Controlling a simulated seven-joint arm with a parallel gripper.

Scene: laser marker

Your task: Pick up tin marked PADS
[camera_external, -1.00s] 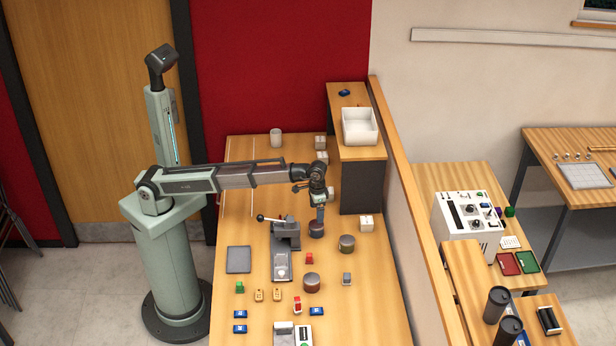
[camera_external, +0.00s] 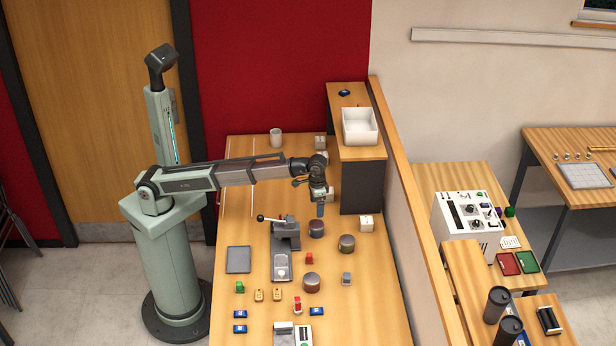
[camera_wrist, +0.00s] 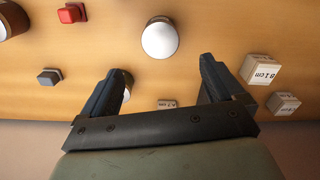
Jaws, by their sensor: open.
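Three dark round tins stand on the bench in the external view: one just below my gripper (camera_external: 316,229), one to its right (camera_external: 347,243) and one nearer the front (camera_external: 312,283). No marking is readable, so I cannot tell which says PADS. My gripper (camera_external: 320,209) is open and empty above the bench, close to the first tin. In the wrist view, a round white-topped tin (camera_wrist: 160,38) lies ahead of the gap between my open fingers (camera_wrist: 161,78). Another tin (camera_wrist: 128,84) is partly hidden behind the left finger.
White cubes (camera_wrist: 260,68) lie right of my fingers in the wrist view. A grey block (camera_wrist: 48,77) and a red block (camera_wrist: 72,13) lie left. A lever press (camera_external: 285,235) stands left of the tins. A white bin (camera_external: 360,126) sits on the raised shelf.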

